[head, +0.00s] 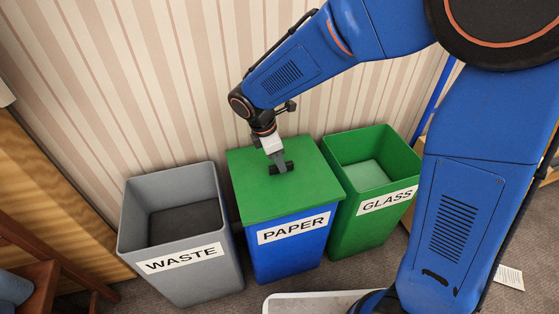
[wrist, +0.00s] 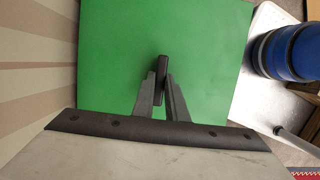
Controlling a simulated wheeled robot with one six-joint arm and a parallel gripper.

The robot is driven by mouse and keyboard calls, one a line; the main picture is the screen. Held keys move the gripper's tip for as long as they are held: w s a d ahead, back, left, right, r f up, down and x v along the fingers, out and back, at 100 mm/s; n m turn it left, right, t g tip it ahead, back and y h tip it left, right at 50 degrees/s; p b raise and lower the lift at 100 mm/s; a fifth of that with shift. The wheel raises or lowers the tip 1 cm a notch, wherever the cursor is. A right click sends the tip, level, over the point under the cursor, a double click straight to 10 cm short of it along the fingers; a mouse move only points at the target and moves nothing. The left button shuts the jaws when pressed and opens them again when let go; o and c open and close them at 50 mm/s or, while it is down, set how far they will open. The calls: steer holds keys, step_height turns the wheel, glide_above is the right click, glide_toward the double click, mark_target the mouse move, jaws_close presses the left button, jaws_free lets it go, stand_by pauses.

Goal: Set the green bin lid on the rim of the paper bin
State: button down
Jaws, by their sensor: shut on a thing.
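The green bin lid (head: 293,193) is a flat square panel with a dark handle (head: 281,169). In the head view it lies over the top of the blue bin labelled PAPER (head: 292,245) and hides its opening. Whether it touches the rim all round I cannot tell. My gripper (head: 276,160) comes down from above and is shut on the lid's handle. In the wrist view the fingers (wrist: 161,95) pinch the dark handle, and the green lid (wrist: 205,50) fills the middle.
A grey bin labelled WASTE (head: 187,262) stands open on the left. A green bin labelled GLASS (head: 366,215) stands open close on the right. A striped wall (head: 180,80) is right behind. A wooden piece of furniture (head: 40,200) stands at the left edge.

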steer(key=shift+f, duration=0.7)
stand_by(1.3)
steer(key=c, duration=1.7)
jaws_free()
steer(key=v, duration=1.7)
steer(key=shift+r, duration=0.2)
steer(key=shift+d, duration=0.1)
